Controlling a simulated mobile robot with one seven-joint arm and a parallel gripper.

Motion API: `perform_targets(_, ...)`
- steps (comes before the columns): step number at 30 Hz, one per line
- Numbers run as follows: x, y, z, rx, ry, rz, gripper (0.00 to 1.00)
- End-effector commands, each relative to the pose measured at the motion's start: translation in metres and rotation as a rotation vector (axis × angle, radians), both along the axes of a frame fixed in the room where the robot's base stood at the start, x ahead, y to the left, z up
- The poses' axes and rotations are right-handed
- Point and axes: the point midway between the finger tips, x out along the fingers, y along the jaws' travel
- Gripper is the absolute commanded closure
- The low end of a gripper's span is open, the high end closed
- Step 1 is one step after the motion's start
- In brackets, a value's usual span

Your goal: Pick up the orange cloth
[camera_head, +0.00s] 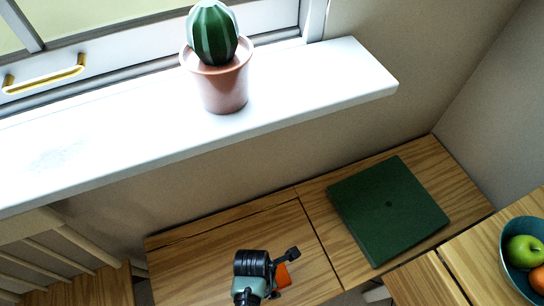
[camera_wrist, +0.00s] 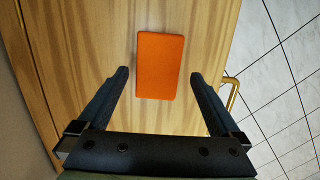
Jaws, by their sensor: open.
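The orange cloth (camera_wrist: 160,65) is a flat rectangle lying on the wooden cabinet top. In the wrist view it sits ahead of and between my open fingers, with bare wood around it. In the head view only a corner of the cloth (camera_head: 283,276) shows; my gripper hides the rest. My gripper (camera_wrist: 158,80) is open and empty, with one finger on each side of the cloth's lower part in the picture. It also shows in the head view (camera_head: 287,262) above the cabinet top. I cannot tell its height above the cloth.
A dark green square board (camera_head: 390,205) lies on the cabinet top (camera_head: 225,240) to the right. A potted cactus (camera_head: 222,85) stands on the white windowsill (camera_head: 320,85). A bowl of fruit (camera_head: 512,262) is at the far right. A brass handle (camera_wrist: 232,95) and tiled floor lie beyond the cabinet edge.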

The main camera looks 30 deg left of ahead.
Motion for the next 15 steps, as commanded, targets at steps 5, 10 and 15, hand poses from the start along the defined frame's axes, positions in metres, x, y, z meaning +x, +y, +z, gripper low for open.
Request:
perform_targets(5,0.003,-0.002,-0.022,0.0,0.0,-0.001,0.0)
perform_targets(10,0.003,-0.002,-0.023,0.001,-0.001,-0.001,0.0)
perform_targets(15,0.003,-0.002,-0.023,0.001,-0.001,-0.001,0.13)
